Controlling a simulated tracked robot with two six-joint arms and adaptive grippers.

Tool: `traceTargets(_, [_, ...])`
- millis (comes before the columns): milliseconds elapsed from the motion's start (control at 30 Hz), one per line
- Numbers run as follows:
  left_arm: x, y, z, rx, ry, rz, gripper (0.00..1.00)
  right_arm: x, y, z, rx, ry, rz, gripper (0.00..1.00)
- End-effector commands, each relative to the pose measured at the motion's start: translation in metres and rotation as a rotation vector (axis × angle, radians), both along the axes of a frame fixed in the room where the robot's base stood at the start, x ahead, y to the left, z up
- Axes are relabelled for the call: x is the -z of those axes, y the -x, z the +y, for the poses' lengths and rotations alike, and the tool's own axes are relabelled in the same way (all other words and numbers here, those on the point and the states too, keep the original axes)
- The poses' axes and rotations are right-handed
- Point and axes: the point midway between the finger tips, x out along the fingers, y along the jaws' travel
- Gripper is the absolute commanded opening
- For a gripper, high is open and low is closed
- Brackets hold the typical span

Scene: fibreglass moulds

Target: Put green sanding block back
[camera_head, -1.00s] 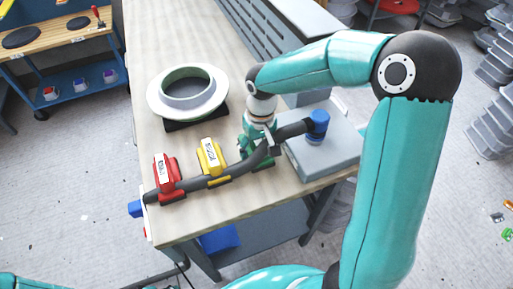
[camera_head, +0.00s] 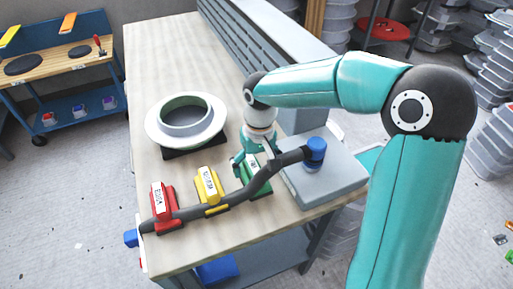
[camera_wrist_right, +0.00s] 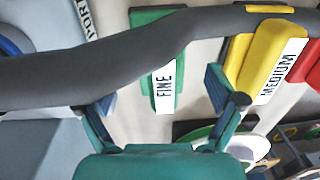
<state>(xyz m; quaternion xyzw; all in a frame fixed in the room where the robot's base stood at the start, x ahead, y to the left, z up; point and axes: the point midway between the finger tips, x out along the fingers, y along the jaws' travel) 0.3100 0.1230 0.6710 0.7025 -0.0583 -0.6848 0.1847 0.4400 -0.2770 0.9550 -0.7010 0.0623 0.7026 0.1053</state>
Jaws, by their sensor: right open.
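The green sanding block (camera_head: 263,188) sits on the workbench, partly covered by my gripper and a dark hose. In the right wrist view the green block (camera_wrist_right: 148,58) carries a white label reading FINE, and the hose crosses over it. My right gripper (camera_head: 257,155) is above the green block. In the wrist view my right gripper (camera_wrist_right: 165,100) has its two fingers wide apart, with the block's label between and beyond them; no grip on it shows. My left gripper is out of view.
A yellow block (camera_head: 208,184) labelled MEDIUM and a red block (camera_head: 162,200) stand left of the green one. The dark hose (camera_head: 240,196) runs across them to a blue fitting (camera_head: 315,150) on a grey box (camera_head: 325,178). A round mould (camera_head: 187,118) lies behind.

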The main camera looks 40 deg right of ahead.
Motion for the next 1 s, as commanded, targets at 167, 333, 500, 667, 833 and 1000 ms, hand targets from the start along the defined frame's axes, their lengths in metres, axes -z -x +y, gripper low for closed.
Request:
traceTargets(167, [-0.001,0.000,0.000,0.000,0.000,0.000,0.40,-0.038,-0.001,-0.002,-0.001,0.000,-0.004,0.94])
traceTargets(333, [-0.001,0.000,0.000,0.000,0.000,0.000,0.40,-0.062,0.000,-0.003,-0.001,-0.001,-0.001,0.94])
traceTargets(500, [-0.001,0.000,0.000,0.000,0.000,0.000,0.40,-0.072,0.001,-0.004,-0.002,-0.001,0.001,0.94])
traceTargets(667, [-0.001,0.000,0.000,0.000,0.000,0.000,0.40,-0.073,0.001,-0.004,-0.002,-0.001,0.002,0.94])
traceTargets(833, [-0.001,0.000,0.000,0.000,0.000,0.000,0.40,-0.073,0.000,-0.004,-0.002,-0.001,0.001,0.94])
traceTargets(1000, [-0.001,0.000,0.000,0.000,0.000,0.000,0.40,-0.073,0.000,-0.004,-0.002,-0.001,0.001,0.94])
